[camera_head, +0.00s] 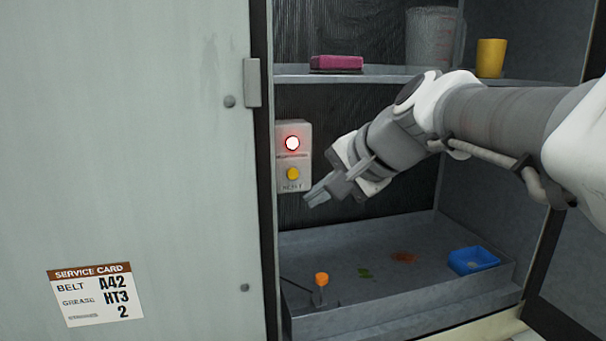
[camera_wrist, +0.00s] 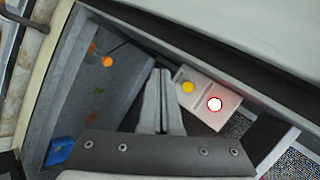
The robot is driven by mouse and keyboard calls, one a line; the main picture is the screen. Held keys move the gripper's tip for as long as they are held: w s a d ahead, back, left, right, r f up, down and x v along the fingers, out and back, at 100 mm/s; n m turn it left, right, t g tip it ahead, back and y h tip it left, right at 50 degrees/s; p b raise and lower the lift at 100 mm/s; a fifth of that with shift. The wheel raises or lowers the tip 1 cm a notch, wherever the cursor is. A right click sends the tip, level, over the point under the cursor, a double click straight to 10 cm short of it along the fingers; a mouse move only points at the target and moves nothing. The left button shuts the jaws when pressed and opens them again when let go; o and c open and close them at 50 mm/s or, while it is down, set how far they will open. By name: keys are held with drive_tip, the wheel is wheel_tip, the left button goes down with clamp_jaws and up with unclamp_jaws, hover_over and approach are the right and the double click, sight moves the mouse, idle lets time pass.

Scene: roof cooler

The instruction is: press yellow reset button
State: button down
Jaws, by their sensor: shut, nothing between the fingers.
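The yellow reset button (camera_head: 293,174) sits low on a pale switch box on the cabinet's inner back wall, above a label reading RESET. A lit red lamp (camera_head: 292,143) is above it on the same box (camera_head: 306,160). My gripper (camera_head: 310,199) is shut and empty, just right of and below the button in the head view, its tips pointing towards the box. In the wrist view the yellow button (camera_wrist: 188,87) lies just right of the shut fingertips (camera_wrist: 160,72), and the red lamp (camera_wrist: 214,104) is further right. I cannot tell the exact gap; no contact is visible.
A shelf (camera_head: 400,75) above holds a pink block (camera_head: 336,63), a clear jug (camera_head: 430,38) and a yellow cup (camera_head: 490,58). The tray below (camera_head: 330,255) has an orange-knobbed lever (camera_head: 321,280) and a blue dish (camera_head: 473,260). A grey door panel (camera_head: 130,160) stands left.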

drive_tip(key=shift+w, duration=0.1)
drive_tip(key=p, duration=0.3)
approach(289, 184)
wheel_tip(289, 184, down, 3)
drive_tip(key=a, duration=0.2)
drive_tip(key=shift+w+f+p, duration=0.2)
drive_tip(key=shift+w+p, duration=0.2)
drive_tip(key=shift+w, duration=0.3)
drive_tip(key=shift+w, duration=0.1)
idle(1.1)
drive_tip(key=shift+w+a, duration=0.15)
drive_tip(key=shift+w, duration=0.2)
drive_tip(key=shift+w+a+p, duration=0.1)
drive_tip(key=shift+w+p, duration=0.25)
drive_tip(key=shift+w, duration=0.05)
idle(0.6)
drive_tip(key=shift+s, duration=0.1)
drive_tip(key=shift+s+d+b, duration=0.25)
drive_tip(key=shift+s+b, duration=0.3)
drive_tip(key=shift+s, duration=0.2)
drive_tip(key=shift+s, duration=0.1)
